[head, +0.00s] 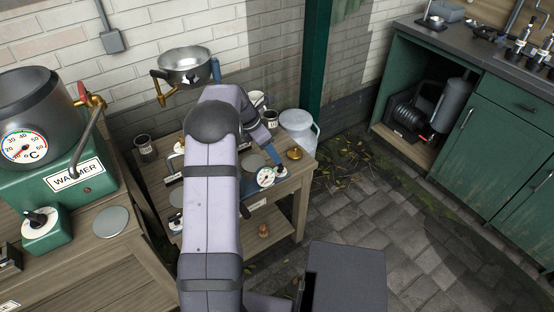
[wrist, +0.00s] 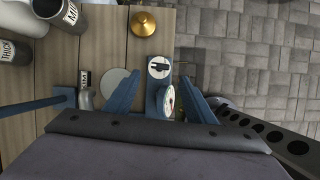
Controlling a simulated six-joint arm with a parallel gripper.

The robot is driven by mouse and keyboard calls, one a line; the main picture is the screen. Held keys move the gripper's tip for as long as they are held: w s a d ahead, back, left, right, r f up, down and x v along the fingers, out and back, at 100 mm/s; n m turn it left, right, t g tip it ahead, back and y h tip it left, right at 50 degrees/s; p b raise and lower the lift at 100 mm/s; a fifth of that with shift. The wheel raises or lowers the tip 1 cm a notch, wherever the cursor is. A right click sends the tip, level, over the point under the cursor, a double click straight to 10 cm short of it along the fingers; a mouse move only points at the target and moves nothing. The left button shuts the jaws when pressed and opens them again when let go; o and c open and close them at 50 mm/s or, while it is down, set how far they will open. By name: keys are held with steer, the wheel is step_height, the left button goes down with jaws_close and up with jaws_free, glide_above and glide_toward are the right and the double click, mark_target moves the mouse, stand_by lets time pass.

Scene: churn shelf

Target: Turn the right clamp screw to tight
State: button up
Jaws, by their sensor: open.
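In the wrist view my gripper (wrist: 160,76) is open, with its two blue fingers apart. Between them is a blue fixture with a white round plate bearing a black bar (wrist: 158,66), which may be the right clamp screw, though I cannot be sure. Just below it is a small round dial (wrist: 167,100), seen at a slant. In the head view the dial (head: 266,177) is at the right side of the wooden bench, and my arm covers much of the bench. I cannot tell whether my fingers touch the fixture.
A brass weight-like piece (wrist: 143,23) stands on the bench (wrist: 100,50). Labelled dark cups (wrist: 55,10) are at the upper left. A milk can (head: 299,130) stands behind the bench in the head view. A green warmer (head: 70,190) is at left. Paved floor (head: 390,230) is open at right.

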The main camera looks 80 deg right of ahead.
mark_target(280, 168)
steer(key=shift+x, duration=3.6)
steer(key=c, duration=1)
